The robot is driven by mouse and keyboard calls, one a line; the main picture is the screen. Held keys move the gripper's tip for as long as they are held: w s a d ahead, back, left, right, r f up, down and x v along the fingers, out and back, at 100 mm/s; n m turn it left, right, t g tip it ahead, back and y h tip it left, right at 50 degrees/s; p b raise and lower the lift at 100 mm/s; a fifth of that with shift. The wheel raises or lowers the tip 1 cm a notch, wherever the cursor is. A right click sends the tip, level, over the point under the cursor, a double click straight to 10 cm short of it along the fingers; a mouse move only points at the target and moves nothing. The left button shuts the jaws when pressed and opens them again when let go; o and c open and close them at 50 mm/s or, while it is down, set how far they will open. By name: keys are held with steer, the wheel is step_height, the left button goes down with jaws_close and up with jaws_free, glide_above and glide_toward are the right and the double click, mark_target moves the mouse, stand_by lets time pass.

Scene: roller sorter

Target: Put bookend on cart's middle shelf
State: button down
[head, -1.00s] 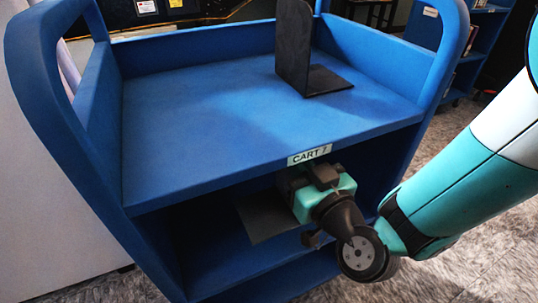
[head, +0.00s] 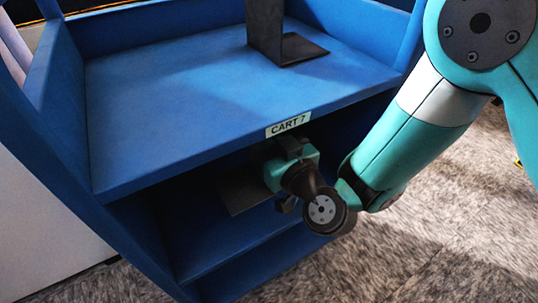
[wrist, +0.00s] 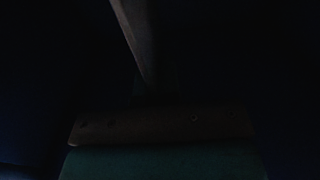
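The blue cart (head: 140,165), labelled CART 7, has its top shelf above and a shadowed middle shelf (head: 205,245) below. My gripper (head: 290,165) reaches into the space under the top shelf, its fingers hidden there. A dark bookend's flat plate (head: 240,193) shows left of and below it, over the middle shelf. I cannot tell whether the plate touches the shelf. In the very dark wrist view, a thin strip of the bookend (wrist: 137,35) rises from between the fingers, and my gripper looks shut on it.
Another dark bookend (head: 264,28) stands on the top shelf. The top shelf's front edge, with the CART 7 label (head: 288,124), is close above my gripper. Carpet (head: 440,240) is open to the right of the cart.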

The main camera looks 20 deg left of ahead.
step_height(320, 180, down, 4)
steer(key=b, duration=0.3)
steer(key=shift+w+a, duration=0.1)
steer(key=shift+a, duration=0.05)
steer(key=c, duration=1.3)
jaws_free()
steer(key=shift+r, duration=0.1)
steer(key=shift+r, duration=0.15)
